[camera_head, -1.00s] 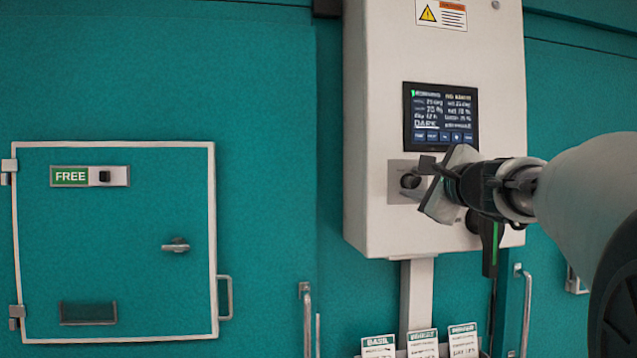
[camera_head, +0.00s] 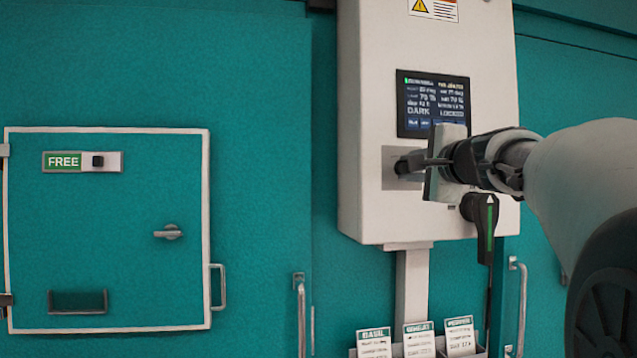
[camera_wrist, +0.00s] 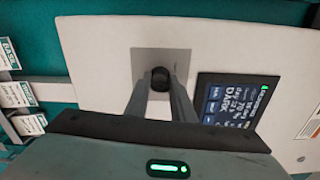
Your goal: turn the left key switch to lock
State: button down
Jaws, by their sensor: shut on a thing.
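The left key switch (camera_head: 407,164) is a dark knob on a grey square plate on the front of the white control box (camera_head: 365,110). In the wrist view the knob (camera_wrist: 160,78) sits between my two fingertips, at the middle of its plate (camera_wrist: 177,58). My gripper (camera_head: 415,163) comes from the right and is shut on the knob. The fingers and wrist hide part of the knob, so I cannot read its marks. The screen (camera_head: 433,104) above shows DARK and a word that looks like LOCKED.
A black handle with a green stripe (camera_head: 489,228) hangs at the box's lower right, just below my gripper. A teal door (camera_head: 120,230) marked FREE is at left. Labelled cards (camera_head: 418,340) stand in a holder below the box.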

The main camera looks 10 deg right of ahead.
jog(key=n+b, duration=0.3)
jog(key=n, duration=0.1)
jog(key=shift+f+b, duration=0.2)
jog(key=shift+b, duration=0.2)
jog(key=shift+r+n+b, duration=0.15)
jog(key=shift+n+b, duration=0.85)
jog(key=shift+n, duration=0.7)
jog(key=c, duration=1.5)
grip_release()
